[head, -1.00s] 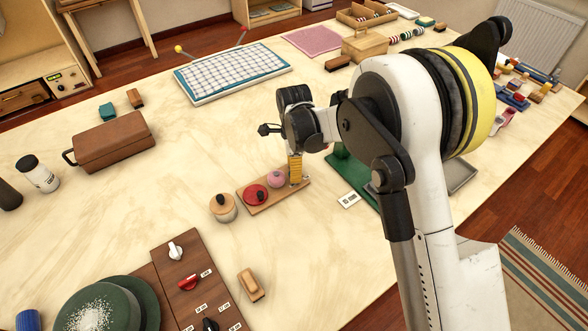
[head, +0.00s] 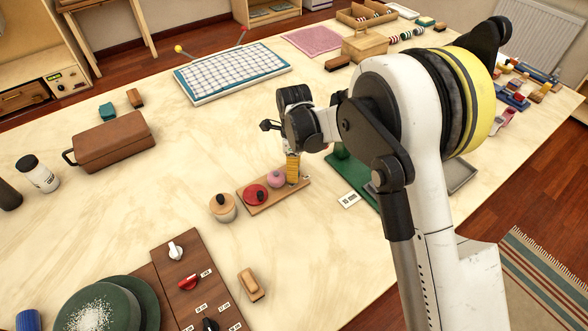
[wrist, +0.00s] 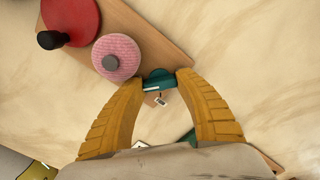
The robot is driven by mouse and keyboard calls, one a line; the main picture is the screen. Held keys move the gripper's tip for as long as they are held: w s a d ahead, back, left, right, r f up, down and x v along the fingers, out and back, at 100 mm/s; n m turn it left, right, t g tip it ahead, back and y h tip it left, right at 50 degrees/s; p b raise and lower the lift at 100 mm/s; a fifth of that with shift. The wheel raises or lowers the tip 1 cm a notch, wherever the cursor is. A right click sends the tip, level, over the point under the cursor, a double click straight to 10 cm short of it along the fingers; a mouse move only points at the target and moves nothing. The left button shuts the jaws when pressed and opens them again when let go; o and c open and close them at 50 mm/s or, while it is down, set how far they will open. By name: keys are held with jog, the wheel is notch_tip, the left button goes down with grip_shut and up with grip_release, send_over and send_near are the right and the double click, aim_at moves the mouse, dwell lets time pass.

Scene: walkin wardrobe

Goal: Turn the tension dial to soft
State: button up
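A small wooden board (head: 262,204) lies on the table under my gripper (head: 293,178). It carries a red disc (wrist: 72,20) with a black knob, a pink textured spool (wrist: 116,58) and a teal dial (wrist: 158,75) with a white mark, which I take for the tension dial. In the wrist view my gripper (wrist: 159,82) has its yellow fingertips against the two ends of the teal dial, with no clear gap. A small white label (wrist: 162,101) shows beside the dial; its writing is too small to read. The head view hides the dial behind the fingers.
A brown panel with knobs (head: 180,270) lies at the front.

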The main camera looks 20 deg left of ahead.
jog(key=o, duration=0.4)
jog(key=shift+o, duration=0.2)
jog(key=shift+r, duration=0.1)
notch_tip(320, 180, up, 12)
dwell(0.4)
